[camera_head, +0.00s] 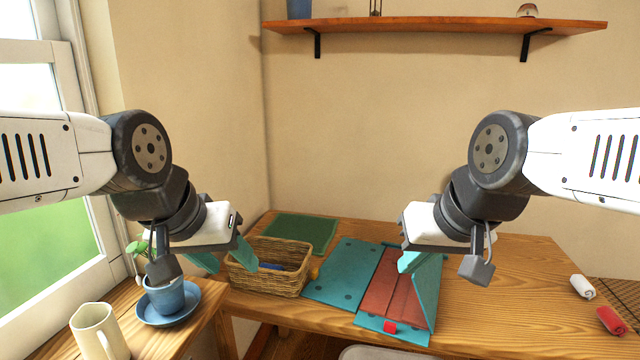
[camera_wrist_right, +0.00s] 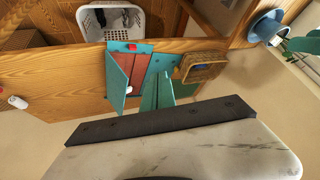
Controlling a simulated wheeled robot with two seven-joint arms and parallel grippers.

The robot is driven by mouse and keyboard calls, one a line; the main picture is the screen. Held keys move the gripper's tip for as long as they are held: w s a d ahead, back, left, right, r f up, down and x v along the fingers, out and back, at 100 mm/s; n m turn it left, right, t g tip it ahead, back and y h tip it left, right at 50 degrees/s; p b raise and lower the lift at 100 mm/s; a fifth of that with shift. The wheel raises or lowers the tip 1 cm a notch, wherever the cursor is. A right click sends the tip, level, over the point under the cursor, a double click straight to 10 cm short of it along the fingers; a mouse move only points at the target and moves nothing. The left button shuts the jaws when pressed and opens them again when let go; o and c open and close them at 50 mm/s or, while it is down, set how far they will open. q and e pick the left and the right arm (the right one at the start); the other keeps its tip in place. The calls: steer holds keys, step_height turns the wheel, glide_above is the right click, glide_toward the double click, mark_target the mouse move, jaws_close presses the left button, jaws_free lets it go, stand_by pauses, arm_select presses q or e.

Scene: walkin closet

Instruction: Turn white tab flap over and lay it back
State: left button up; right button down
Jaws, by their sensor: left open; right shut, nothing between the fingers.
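The teal folding board lies on the wooden table (camera_head: 490,300), with a flat left panel (camera_head: 341,273) and a red-brown middle (camera_head: 393,290). Its right flap (camera_head: 428,290) stands tilted up from the board; it also shows in the right wrist view (camera_wrist_right: 116,82). A small white tab (camera_wrist_right: 128,90) shows by this flap in the right wrist view; it cannot be made out in the head view. A red tab (camera_head: 390,327) is at the front edge. My right gripper (camera_head: 411,262) is shut and empty, above the board by the flap. My left gripper (camera_head: 224,262) is open and empty, left of the basket.
A wicker basket (camera_head: 268,268) holding something blue stands left of the board, with a green mat (camera_head: 302,233) behind. A blue pot (camera_head: 166,296) and a cream jug (camera_head: 97,333) stand at left. White (camera_head: 582,287) and red (camera_head: 611,320) rolls lie at right.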

stand_by(0.4)
